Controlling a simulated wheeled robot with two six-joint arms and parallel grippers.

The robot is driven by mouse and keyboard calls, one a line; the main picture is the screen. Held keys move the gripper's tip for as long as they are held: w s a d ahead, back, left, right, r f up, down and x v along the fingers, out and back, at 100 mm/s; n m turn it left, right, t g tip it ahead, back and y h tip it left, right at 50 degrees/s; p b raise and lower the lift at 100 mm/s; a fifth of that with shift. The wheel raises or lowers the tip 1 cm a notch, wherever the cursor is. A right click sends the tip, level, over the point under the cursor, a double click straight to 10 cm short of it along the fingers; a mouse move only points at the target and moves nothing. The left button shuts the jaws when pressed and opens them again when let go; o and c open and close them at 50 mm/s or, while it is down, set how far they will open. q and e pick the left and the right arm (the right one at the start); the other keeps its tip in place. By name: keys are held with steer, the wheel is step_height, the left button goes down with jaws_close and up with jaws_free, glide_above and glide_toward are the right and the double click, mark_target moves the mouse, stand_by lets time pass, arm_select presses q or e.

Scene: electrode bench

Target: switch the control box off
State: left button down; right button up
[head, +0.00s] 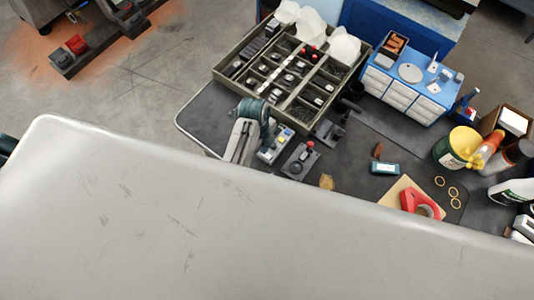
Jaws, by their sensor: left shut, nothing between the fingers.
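A small dark box with a red-knobbed lever (301,160) sits on the dark bench mat. Just left of it lies a grey box with blue and yellow parts (275,146). I cannot tell for certain which of the two is the control box, and their switch positions are too small to read. My right gripper is not in view.
A compartmented tray (222,80) of small parts stands just behind. A blue and white drawer unit (400,97) stands at the right. A red tape dispenser (420,203) and a yellow tub (455,148) are further right. A large pale surface hides the bench front.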

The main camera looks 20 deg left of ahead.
arm_select(q)
steer(key=shift+f, duration=0.9)
stand_by(0.3)
steer(key=shift+r+p, duration=0.5)
steer(key=shift+r, duration=3.05)
